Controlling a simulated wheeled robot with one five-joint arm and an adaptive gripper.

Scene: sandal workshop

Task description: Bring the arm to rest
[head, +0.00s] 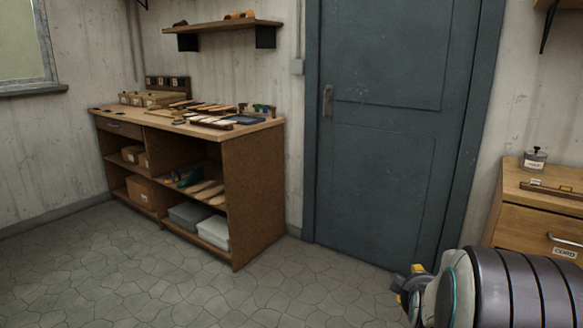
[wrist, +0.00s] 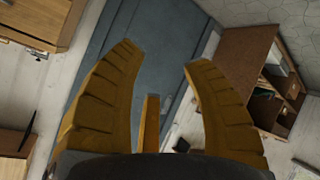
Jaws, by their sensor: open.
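My gripper (wrist: 160,58) is open and empty in the wrist view, its yellow fingers spread apart with the blue-grey door behind them. In the head view, part of my arm shows at the lower right, with a little of my gripper (head: 405,285) at its left end. The fingers are mostly hidden there. Nothing touches the gripper in either view.
A wooden workbench (head: 255,190) with tools on top and boxes on its shelves stands at the left. A grey door (head: 395,150) is in the middle. A wooden drawer cabinet (head: 520,225) stands at the right. The tiled floor (head: 210,285) in front is clear.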

